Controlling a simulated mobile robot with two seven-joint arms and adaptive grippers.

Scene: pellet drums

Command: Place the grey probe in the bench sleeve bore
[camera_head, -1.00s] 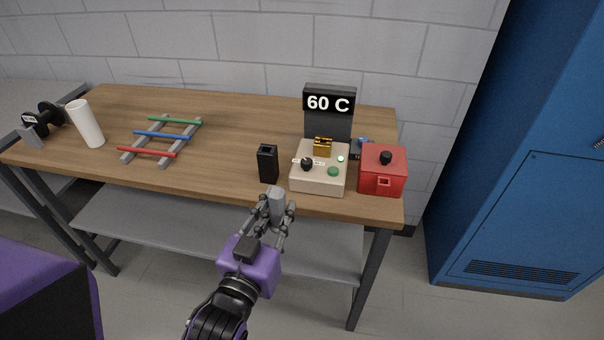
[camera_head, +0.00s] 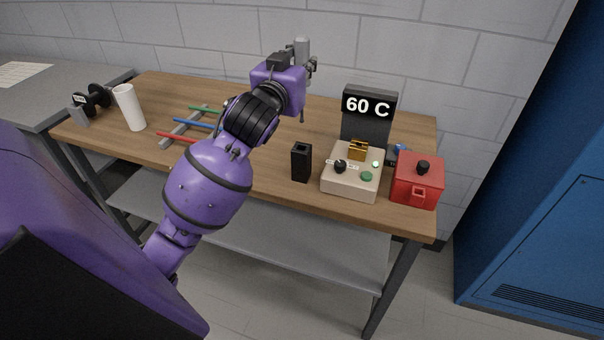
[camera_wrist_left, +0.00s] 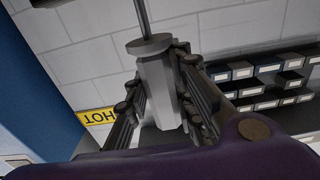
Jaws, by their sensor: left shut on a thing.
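The grey probe (camera_head: 302,48) has a faceted handle and a thin metal rod. My left gripper (camera_head: 304,64) is shut on its handle, raised above the back of the bench near the wall. In the left wrist view the handle of the probe (camera_wrist_left: 157,88) sits between the fingers of my left gripper (camera_wrist_left: 160,80), with the rod running out to the top edge. A black upright block (camera_head: 301,163) with an opening in its top, which looks like the bench sleeve, stands at the bench front, below and apart from the gripper. My right gripper is not in view.
A beige control box (camera_head: 351,185) with a brass block (camera_head: 358,150) stands right of the black block, before a "60 C" display (camera_head: 369,106). A red box (camera_head: 418,182) is at the right end. Coloured rods on a rack (camera_head: 172,137) and a white cylinder (camera_head: 128,107) are left.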

